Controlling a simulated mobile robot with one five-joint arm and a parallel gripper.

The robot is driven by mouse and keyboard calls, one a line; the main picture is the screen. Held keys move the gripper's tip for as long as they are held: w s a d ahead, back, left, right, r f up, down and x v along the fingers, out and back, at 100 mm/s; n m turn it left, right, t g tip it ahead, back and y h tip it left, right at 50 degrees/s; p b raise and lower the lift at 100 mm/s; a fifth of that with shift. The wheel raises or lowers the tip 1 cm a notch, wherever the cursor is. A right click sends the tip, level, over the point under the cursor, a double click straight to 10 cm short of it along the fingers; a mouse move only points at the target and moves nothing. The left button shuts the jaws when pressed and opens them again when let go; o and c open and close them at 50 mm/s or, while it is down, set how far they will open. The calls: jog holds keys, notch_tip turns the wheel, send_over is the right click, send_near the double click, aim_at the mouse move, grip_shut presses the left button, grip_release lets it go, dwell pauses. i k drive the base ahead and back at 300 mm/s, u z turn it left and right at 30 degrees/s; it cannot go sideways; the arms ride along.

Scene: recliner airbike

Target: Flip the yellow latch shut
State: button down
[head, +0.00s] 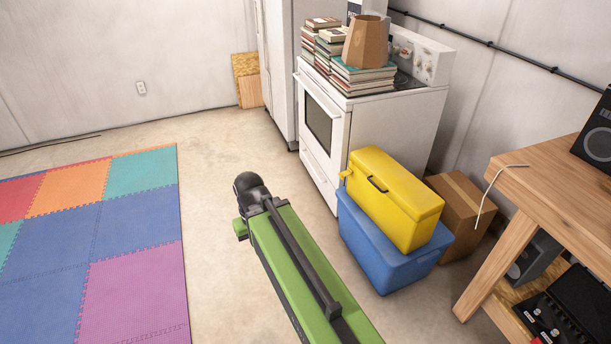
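A yellow lidded box (400,205) sits on top of a blue lidded bin (385,262), in front of the white stove. Its lid looks closed. A small yellow tab (345,175) sticks out at the box's left end; it may be the latch, but it is too small to tell its position. A black handle (377,184) is on the long front side. My green arm reaches up from the bottom centre and ends in a black rounded joint, left of the box and apart from it. No gripper fingers can be made out.
A white stove (375,135) with books stands behind the boxes. A cardboard box (462,205) is to their right, and a wooden workbench (555,185) stands at far right. Foam mats (95,245) cover the left floor. The concrete floor between mats and boxes is clear.

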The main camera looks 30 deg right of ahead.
aim_at(349, 172)
jog(key=u, duration=0.45)
jog(key=i, duration=2.15)
jog(key=z, duration=0.2)
